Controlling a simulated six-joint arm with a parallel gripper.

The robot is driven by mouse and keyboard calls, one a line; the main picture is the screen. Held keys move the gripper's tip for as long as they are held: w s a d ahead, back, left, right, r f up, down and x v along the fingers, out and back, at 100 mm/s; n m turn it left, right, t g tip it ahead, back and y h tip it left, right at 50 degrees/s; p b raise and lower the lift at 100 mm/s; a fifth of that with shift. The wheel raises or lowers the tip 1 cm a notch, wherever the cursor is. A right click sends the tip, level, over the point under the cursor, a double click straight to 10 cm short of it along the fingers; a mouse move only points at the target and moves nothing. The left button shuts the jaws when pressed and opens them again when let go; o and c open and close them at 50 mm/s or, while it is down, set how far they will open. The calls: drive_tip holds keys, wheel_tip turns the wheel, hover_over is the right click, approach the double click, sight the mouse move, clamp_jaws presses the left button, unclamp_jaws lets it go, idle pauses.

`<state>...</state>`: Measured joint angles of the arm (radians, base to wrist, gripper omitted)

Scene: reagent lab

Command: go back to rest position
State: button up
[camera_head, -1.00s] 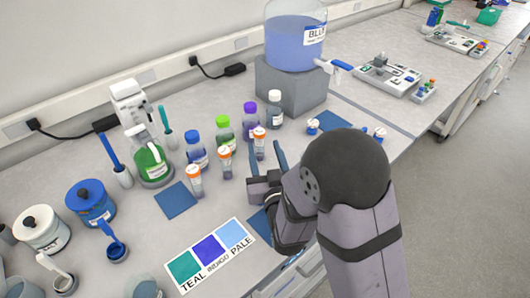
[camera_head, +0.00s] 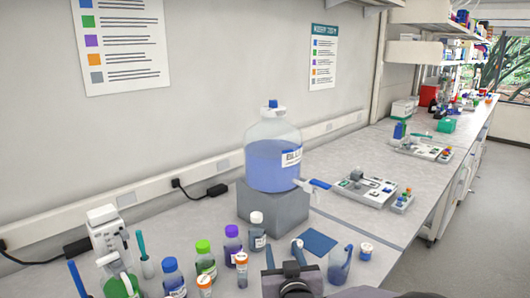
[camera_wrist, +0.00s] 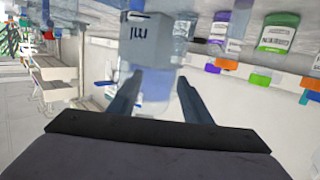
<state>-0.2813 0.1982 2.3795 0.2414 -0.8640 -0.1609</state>
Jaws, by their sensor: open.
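My gripper (camera_head: 284,252) is at the bottom middle of the head view, with its two dark blue-grey fingers pointing up and apart. It stands over the near bench, in front of the grey block (camera_head: 272,206) under the large blue carboy (camera_head: 272,160). In the wrist view my gripper (camera_wrist: 158,92) shows its two fingers spread, with nothing held between them. The wrist view looks tilted, with bottles at its upper right. Most of my arm is below the head view's edge.
A blue mat (camera_head: 318,242) lies behind. A tray (camera_head: 365,188) sits farther right.

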drive_tip(key=s+d+f+m+g+h+b, duration=0.1)
drive_tip(key=s+d+g, duration=0.1)
drive_tip(key=d, duration=0.6)
drive_tip(key=s+d+f+m+g+h, duration=0.1)
drive_tip(key=s+d+g+h, duration=0.15)
drive_tip(key=d, duration=0.55)
drive_tip(key=s+f+g, duration=0.1)
drive_tip(key=s, duration=0.1)
drive_tip(key=s+a+f+g+y+p, duration=0.1)
drive_tip(key=s+f+g, duration=0.1)
drive_tip(key=s, duration=0.1)
drive_tip(key=s+a+f+g+p, duration=0.1)
drive_tip(key=s+f, duration=0.1)
drive_tip(key=shift+s+f+n+g+y, duration=0.25)
drive_tip(key=shift+s+n+g+y, duration=0.05)
drive_tip(key=shift+s+g+y, duration=0.05)
drive_tip(key=s+a+f+g+p, duration=0.1)
drive_tip(key=s+a+f+g, duration=0.1)
drive_tip(key=s, duration=0.7)
drive_tip(key=s+a+f+g+p, duration=0.1)
drive_tip(key=s+f+g, duration=0.2)
drive_tip(key=s, duration=0.6)
drive_tip(key=shift+a+f+g+p, duration=0.25)
drive_tip(key=shift+a+g+p, duration=0.15)
drive_tip(key=shift+g, duration=0.6)
idle(2.5)
